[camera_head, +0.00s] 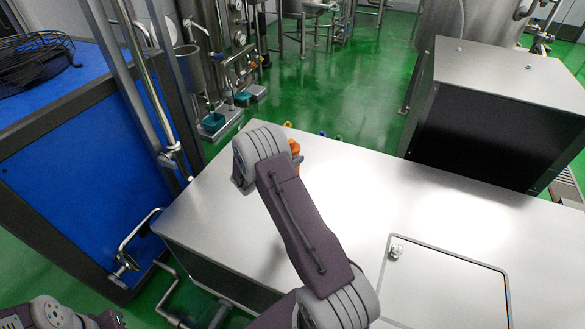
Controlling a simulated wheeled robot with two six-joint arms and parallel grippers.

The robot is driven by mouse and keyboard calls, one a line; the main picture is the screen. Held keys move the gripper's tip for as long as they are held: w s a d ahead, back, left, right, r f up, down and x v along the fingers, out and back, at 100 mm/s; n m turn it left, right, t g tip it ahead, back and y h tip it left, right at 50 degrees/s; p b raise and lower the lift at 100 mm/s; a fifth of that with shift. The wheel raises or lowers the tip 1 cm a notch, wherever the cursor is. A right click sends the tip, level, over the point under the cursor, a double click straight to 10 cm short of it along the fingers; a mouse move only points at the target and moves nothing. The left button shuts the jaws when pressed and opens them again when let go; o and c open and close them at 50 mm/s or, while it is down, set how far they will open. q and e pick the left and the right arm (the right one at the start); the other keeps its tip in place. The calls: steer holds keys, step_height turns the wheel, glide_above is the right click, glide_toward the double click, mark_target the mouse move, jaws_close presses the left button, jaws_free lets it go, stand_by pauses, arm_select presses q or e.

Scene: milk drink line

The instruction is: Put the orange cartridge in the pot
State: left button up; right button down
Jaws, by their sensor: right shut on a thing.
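The orange cartridge (295,147) shows only in part, just right of my right wrist, near the far edge of the metal counter. My right gripper (292,160) is shut on it, and the fingers are mostly hidden behind my arm. I cannot tell whether the cartridge touches the counter. I cannot make out the pot for certain. Only a piece of my left arm shows in the bottom left corner, and its gripper is out of view.
The metal counter (340,200) is mostly bare, with a square hatch (445,285) at front right. Small coloured caps show at its far edge. A steel cabinet (510,100) stands behind right. A blue-panelled frame (80,150) and pipes stand left.

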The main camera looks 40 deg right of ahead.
steer(key=f, duration=0.2)
steer(key=s+f, duration=0.1)
steer(key=f, duration=0.1)
steer(key=shift+d+f, duration=0.15)
steer(key=shift+f, duration=0.2)
steer(key=shift+f, duration=0.15)
steer(key=shift+c, duration=2.4)
jaws_free()
